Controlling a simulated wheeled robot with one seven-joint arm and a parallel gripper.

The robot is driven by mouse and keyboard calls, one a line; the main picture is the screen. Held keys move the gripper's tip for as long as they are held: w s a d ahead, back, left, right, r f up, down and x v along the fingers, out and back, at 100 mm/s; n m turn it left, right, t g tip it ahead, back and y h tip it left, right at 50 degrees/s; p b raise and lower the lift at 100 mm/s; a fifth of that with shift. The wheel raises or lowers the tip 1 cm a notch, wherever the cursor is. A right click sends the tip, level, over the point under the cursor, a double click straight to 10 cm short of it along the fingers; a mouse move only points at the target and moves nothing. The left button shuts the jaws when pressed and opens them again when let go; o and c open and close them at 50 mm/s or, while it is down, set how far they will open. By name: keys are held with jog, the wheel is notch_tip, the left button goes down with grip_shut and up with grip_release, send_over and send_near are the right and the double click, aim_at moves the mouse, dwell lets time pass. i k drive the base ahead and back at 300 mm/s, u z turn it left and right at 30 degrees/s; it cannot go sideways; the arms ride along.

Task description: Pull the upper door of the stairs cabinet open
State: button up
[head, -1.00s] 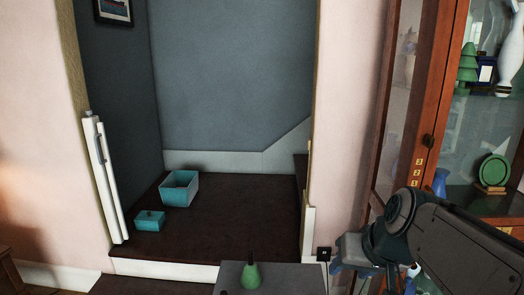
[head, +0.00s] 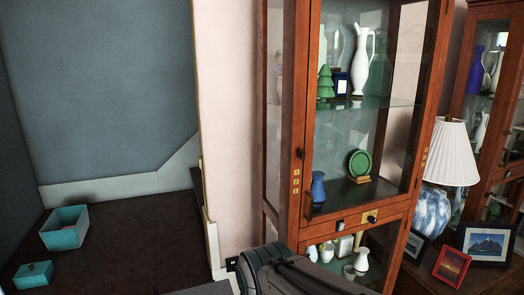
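The tall wooden cabinet (head: 398,213) beside the alcove, the likely stairs cabinet, stands right of centre in the head view. Its glazed upper door (head: 310,110) looks closed, with a small dark knob (head: 299,153) on the left stile. Gold marks sit below the knob. Through the glass show a white pitcher (head: 361,62), a green tree figure (head: 325,84), a green plate (head: 359,164) and a blue vase (head: 317,187). Part of my arm shows at the bottom centre, in front of the cabinet's lower left. My gripper is out of view.
A second glazed cabinet (head: 480,95) stands at the right. A white-shaded lamp (head: 450,150) and framed pictures (head: 486,243) stand before it. A teal open box (head: 65,238) and a smaller teal lidded box (head: 33,275) sit on the dark alcove floor (head: 140,240).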

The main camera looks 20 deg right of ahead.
aim_at(442, 5)
jog(key=u, duration=0.05)
jog(key=k, duration=0.45)
jog(key=z, duration=0.35)
jog(key=i, duration=0.4)
jog(key=z, duration=0.55)
